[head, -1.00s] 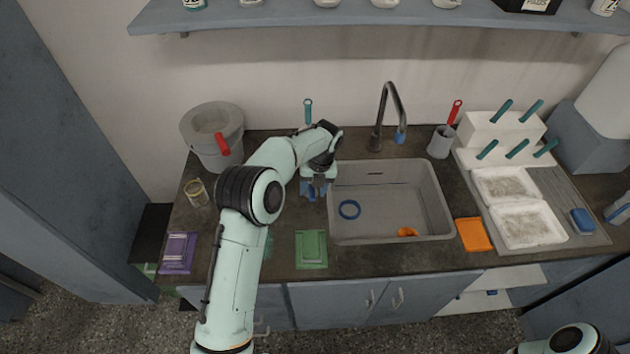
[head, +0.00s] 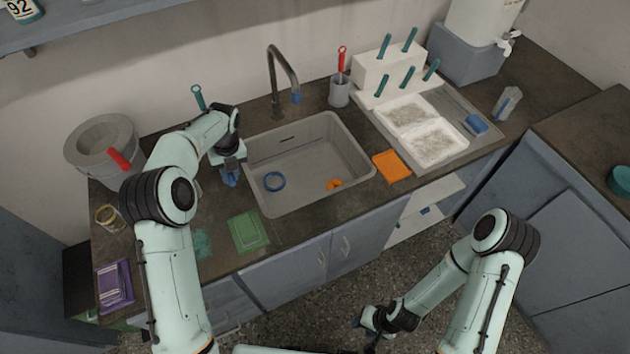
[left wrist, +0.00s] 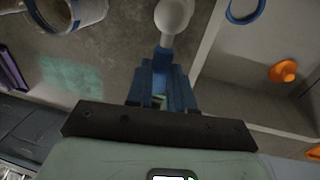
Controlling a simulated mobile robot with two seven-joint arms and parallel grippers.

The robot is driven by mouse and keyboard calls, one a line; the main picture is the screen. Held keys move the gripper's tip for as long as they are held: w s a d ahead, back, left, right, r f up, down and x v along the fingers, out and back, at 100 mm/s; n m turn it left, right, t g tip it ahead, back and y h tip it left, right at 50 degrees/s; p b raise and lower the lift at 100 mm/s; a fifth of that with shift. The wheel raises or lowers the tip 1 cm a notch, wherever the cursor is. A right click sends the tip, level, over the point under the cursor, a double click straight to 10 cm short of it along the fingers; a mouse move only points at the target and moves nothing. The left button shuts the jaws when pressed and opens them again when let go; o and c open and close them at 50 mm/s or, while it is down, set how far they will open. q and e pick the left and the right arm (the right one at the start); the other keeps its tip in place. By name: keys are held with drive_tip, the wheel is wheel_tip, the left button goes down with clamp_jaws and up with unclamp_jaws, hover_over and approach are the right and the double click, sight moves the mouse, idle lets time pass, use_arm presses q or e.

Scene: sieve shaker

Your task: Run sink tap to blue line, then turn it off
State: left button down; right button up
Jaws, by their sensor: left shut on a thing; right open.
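The grey sink (head: 310,155) is set in the dark counter. A tall dark curved tap (head: 275,75) with a blue tip stands behind it. No running water shows, and I cannot make out a blue line. My left gripper (head: 230,176) is low beside the sink's left edge. In the left wrist view its blue fingers (left wrist: 163,82) are shut on the stem of a pale round-headed piece (left wrist: 173,14); I cannot tell whether this is the tap's control. My right gripper (head: 368,322) is open, low over the floor in front of the counter, far from the sink.
A blue ring (head: 274,181) and an orange piece (head: 335,185) lie in the sink. A grey bucket (head: 98,145) stands left. A green cloth (head: 248,231) lies in front, an orange cloth (head: 391,166) right. A grey cup (head: 339,93) holds a red-handled tool.

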drive_tip(key=shift+w+r, duration=0.1)
use_arm(q)
drive_tip(key=w+d+n+h+p, duration=0.1)
drive_tip(key=w+n, duration=0.6)
drive_tip(key=n, duration=0.9)
drive_tip(key=shift+w+d+g+h+p, duration=0.15)
drive_tip(key=shift+d+g+h+p, duration=0.2)
drive_tip(key=shift+h+p, duration=0.3)
use_arm(e)
drive_tip(key=shift+t, duration=0.3)
drive_tip(key=shift+w+r, duration=1.4)
drive_tip(key=shift+w, duration=0.25)
use_arm(q)
drive_tip(key=shift+r, duration=0.1)
idle(3.6)
